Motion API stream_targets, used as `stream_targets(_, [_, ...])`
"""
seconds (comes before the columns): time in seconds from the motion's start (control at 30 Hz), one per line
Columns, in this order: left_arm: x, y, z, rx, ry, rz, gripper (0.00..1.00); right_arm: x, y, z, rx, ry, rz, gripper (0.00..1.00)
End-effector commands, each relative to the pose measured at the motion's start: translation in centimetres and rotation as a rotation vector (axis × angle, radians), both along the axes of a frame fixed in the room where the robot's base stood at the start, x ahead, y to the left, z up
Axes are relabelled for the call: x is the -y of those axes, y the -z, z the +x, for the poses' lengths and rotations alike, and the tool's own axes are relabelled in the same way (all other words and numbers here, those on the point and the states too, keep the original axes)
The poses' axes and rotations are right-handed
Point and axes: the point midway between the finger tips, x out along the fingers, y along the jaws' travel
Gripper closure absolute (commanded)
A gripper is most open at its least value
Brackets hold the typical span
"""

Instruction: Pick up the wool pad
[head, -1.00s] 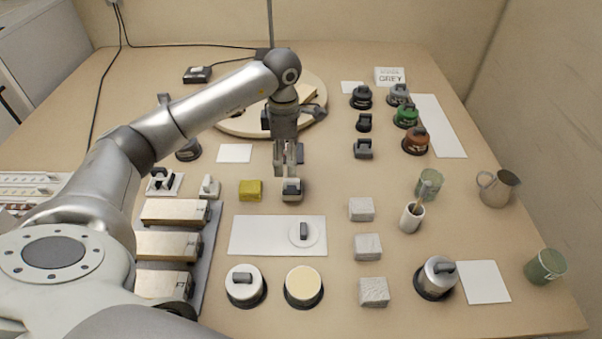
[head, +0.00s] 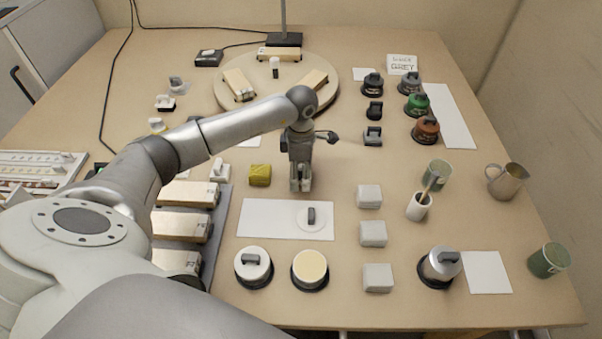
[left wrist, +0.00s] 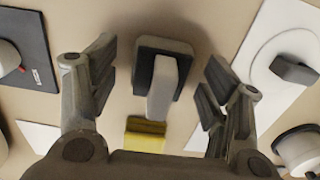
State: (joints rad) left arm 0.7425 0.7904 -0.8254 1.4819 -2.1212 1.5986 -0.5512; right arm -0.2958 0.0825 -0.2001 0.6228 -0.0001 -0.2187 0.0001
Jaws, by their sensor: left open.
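A small block-shaped pad, dark grey with a pale grip on top, lies in the middle of the left wrist view; I take it for the wool pad (left wrist: 162,85). My left gripper (left wrist: 158,82) is open, with one finger on each side of the pad and a gap visible on both sides. In the head view my left gripper (head: 300,187) points straight down behind the white mat and hides most of the pad. I cannot tell how far the fingertips are above the bench. My right gripper is not in view.
A yellow block (head: 260,175) sits close to the left of the gripper. A white mat (head: 265,220) with a round handled disc (head: 311,216) lies in front. Pale grey blocks (head: 369,196) stand to the right. A round wooden board (head: 225,95) is behind.

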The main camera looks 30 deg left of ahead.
Motion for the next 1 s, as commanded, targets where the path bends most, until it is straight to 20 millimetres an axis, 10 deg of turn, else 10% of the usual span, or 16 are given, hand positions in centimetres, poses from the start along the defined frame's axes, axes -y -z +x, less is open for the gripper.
stream_targets(0.47, [0.0, -0.1, 0.0, 0.0, 0.0, 0.0, 0.74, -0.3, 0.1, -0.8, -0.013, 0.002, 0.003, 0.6])
stream_targets(1.0, [0.0, -2.7, 0.1, 0.004, 0.002, 0.001, 0.74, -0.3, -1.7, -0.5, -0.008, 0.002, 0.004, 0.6])
